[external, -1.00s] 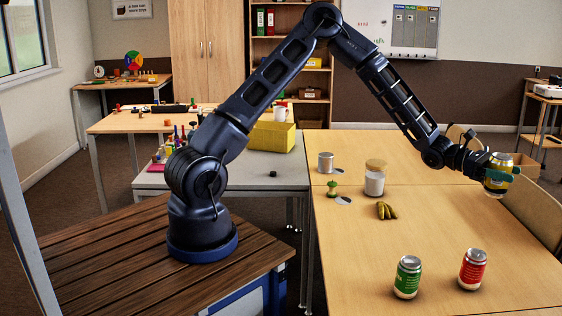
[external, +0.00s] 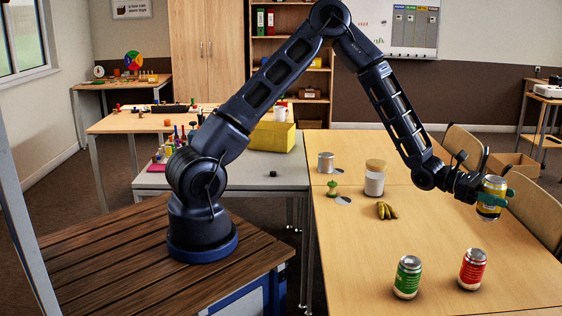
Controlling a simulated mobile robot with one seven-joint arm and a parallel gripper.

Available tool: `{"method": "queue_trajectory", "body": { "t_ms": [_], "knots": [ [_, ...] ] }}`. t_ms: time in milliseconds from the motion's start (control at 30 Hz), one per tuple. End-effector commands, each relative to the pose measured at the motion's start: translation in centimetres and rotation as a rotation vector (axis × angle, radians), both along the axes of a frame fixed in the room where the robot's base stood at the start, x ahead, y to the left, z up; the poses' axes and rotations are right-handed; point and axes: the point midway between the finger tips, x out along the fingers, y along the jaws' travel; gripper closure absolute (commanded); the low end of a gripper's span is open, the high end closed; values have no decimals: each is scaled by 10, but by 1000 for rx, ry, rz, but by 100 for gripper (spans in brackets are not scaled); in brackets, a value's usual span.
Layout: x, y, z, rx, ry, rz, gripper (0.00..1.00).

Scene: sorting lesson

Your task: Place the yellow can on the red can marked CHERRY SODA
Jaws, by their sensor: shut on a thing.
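The yellow can (external: 490,199) is held upright in my gripper (external: 494,198), raised above the right side of the wooden table. My gripper is shut on it, with green fingertips at its sides. The red can (external: 472,270) stands upright near the front right of the table, below and a little left of the held can in the picture. Its lettering is too small to read. The two cans are clearly apart. A green can (external: 407,278) stands upright just left of the red can.
A white jar with a tan lid (external: 374,178), bananas (external: 387,210), an apple core (external: 332,188) and an open tin (external: 325,162) sit farther back on the table (external: 430,235). Chairs (external: 525,207) line its right edge. The table between bananas and front cans is clear.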

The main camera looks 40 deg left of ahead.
Motion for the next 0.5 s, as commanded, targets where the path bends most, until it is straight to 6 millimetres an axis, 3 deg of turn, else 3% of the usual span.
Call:
{"method": "queue_trajectory", "body": {
  "t_ms": [200, 500],
  "knots": [
    [-1, -1, -47, 1, 4, -1, 66],
    [0, -1, -73, -1, 0, -1, 66]
  ]
}}
